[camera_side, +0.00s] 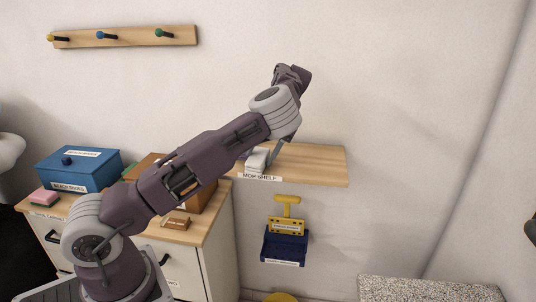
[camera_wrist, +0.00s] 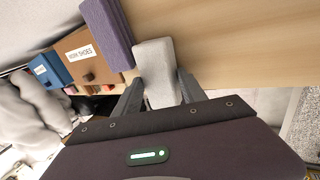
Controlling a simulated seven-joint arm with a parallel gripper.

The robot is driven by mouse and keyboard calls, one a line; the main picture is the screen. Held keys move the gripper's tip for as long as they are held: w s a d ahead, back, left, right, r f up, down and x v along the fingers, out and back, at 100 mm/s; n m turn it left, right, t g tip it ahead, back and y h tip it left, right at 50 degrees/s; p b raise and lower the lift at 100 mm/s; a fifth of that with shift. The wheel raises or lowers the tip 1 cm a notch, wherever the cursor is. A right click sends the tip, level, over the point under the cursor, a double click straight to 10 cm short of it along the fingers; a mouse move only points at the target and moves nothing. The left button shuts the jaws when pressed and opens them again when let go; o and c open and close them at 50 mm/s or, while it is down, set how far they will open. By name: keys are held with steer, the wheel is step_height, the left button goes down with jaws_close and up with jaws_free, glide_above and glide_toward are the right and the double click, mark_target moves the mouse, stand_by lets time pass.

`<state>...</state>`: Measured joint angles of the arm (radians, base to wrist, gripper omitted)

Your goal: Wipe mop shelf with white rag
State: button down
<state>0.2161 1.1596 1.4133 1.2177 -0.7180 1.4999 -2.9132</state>
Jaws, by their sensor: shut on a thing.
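The mop shelf (camera_side: 318,165) is a light wooden wall shelf with a "MOP SHELF" label on its front edge. It fills the upper right of the wrist view (camera_wrist: 240,40). The white rag (camera_wrist: 156,70) is a pale folded block between the two fingers of my gripper (camera_wrist: 158,90), which is shut on it. In the side view the rag (camera_side: 257,160) is at the shelf's left part, just behind the label. My gripper reaches down to it there, partly hidden by my arm. The rag appears at the shelf surface; exact contact is unclear.
A purple block (camera_wrist: 107,34) is beside the rag in the wrist view. The shelf's right part is bare. A yellow-handled tool (camera_side: 287,215) and a dark blue holder (camera_side: 285,246) are below it. A blue box (camera_side: 78,172) and brown box stand on the left cabinet.

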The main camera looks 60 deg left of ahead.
steer(key=shift+r, duration=3.85)
